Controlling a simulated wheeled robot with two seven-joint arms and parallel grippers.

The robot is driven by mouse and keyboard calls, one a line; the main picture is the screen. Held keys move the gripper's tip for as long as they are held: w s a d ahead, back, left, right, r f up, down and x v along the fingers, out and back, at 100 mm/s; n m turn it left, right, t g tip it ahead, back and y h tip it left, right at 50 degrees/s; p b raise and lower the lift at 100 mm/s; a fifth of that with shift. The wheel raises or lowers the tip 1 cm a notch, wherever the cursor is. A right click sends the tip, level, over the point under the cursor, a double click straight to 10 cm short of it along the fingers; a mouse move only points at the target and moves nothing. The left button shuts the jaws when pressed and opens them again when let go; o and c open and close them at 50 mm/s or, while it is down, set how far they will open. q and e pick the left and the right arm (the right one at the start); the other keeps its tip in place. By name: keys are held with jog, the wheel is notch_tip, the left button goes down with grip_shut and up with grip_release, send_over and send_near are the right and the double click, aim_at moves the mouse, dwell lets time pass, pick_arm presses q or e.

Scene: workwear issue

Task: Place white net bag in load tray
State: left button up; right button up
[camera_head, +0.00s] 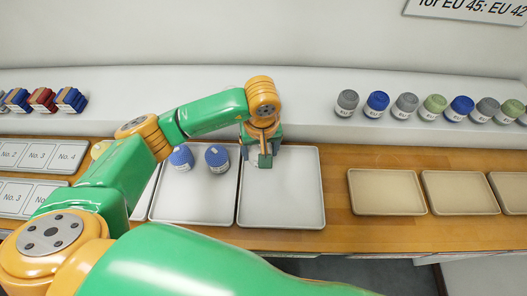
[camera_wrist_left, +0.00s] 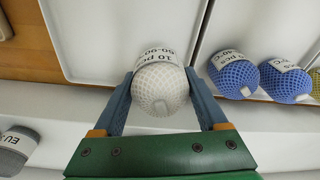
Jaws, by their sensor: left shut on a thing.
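The white net bag (camera_wrist_left: 160,92), with a printed label band, sits between the two fingers of my left gripper (camera_wrist_left: 164,100) in the left wrist view. The fingers are shut on its sides. In the head view my left gripper (camera_head: 264,158) is over the back part of an empty light grey tray (camera_head: 282,200) and mostly hides the bag. This tray also shows in the left wrist view (camera_wrist_left: 100,40), beyond the bag. I cannot tell whether the bag touches the tray. No sign names the load tray. My right gripper is not in view.
The neighbouring grey tray (camera_head: 195,207) holds two blue net bags (camera_head: 217,158). Tan trays (camera_head: 386,192) stand empty at the right. Several grey, blue and green bags (camera_head: 405,105) stand on the white ledge (camera_head: 320,125) behind. Number cards (camera_head: 38,155) lie at the left.

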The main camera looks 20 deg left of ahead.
pick_arm(q)
jog(key=f+p, duration=0.1)
jog(key=f, duration=0.1)
jog(key=f+p, duration=0.1)
jog(key=shift+w+d+f, duration=0.15)
jog(key=shift+w+f, duration=0.05)
jog(key=shift+f, duration=0.15)
jog(key=shift+w+f+b, duration=0.1)
jog(key=shift+f+b, duration=0.2)
jog(key=shift+f, duration=0.1)
jog(key=o, duration=1.1)
jog(key=shift+r, duration=0.25)
jog(key=r+b, duration=0.1)
jog(key=r, duration=0.6)
jog(key=s+r+b, duration=0.1)
jog(key=r, duration=0.3)
jog(key=shift+d+b, duration=0.35)
jog(key=shift+d, duration=0.05)
jog(key=shift+s+r, duration=0.15)
jog(key=shift+r, duration=0.3)
